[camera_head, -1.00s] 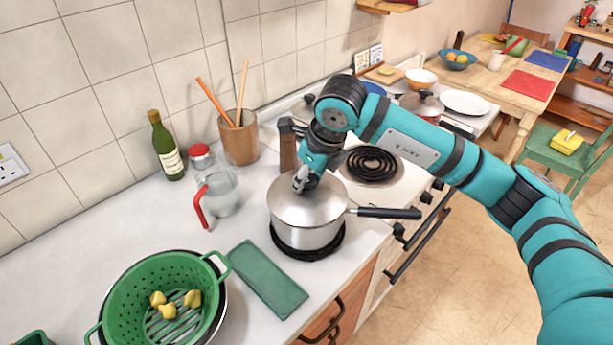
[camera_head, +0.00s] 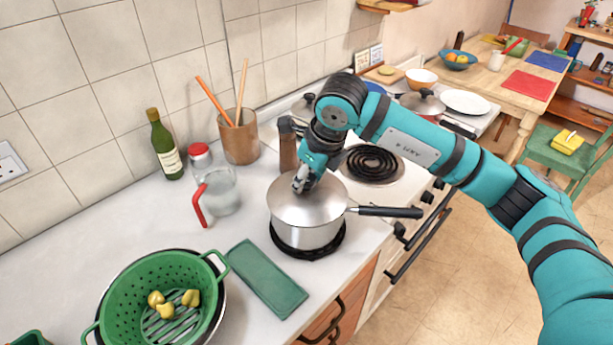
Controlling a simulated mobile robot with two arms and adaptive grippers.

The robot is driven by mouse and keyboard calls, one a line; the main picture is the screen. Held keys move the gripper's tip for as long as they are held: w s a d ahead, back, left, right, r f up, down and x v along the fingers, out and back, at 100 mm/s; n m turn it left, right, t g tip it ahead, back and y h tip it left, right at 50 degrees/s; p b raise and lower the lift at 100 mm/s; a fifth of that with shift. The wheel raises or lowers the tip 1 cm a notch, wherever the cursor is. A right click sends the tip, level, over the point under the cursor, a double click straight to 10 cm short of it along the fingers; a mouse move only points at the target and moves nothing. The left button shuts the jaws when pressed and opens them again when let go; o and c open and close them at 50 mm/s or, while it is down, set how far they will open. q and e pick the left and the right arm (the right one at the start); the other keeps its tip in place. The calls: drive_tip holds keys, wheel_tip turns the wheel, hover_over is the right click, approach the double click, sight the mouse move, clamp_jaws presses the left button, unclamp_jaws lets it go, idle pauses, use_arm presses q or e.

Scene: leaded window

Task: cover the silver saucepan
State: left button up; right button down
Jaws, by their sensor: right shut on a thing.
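The silver saucepan (camera_head: 304,235) stands upright on a black round burner or trivet (camera_head: 300,251) near the counter's front edge. Its black handle (camera_head: 390,212) points right over the stove front. A silver lid (camera_head: 285,205) lies over the saucepan's mouth and looks level; I cannot tell whether it is fully seated. My right gripper (camera_head: 301,184) reaches down from above and is shut on the lid's knob, which its fingers mostly hide. My left gripper is not in view.
A pepper mill (camera_head: 288,150) stands close behind my right gripper. A glass jug (camera_head: 221,190) with a red handle, a green cloth (camera_head: 266,280) and a green colander (camera_head: 122,295) with yellow food are at left. A bare coil burner (camera_head: 371,163) lies at right.

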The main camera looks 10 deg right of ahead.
drive_tip(key=shift+c, duration=1.2)
unclamp_jaws()
drive_tip(key=shift+r+p, duration=1.45)
drive_tip(key=shift+r, duration=2.1)
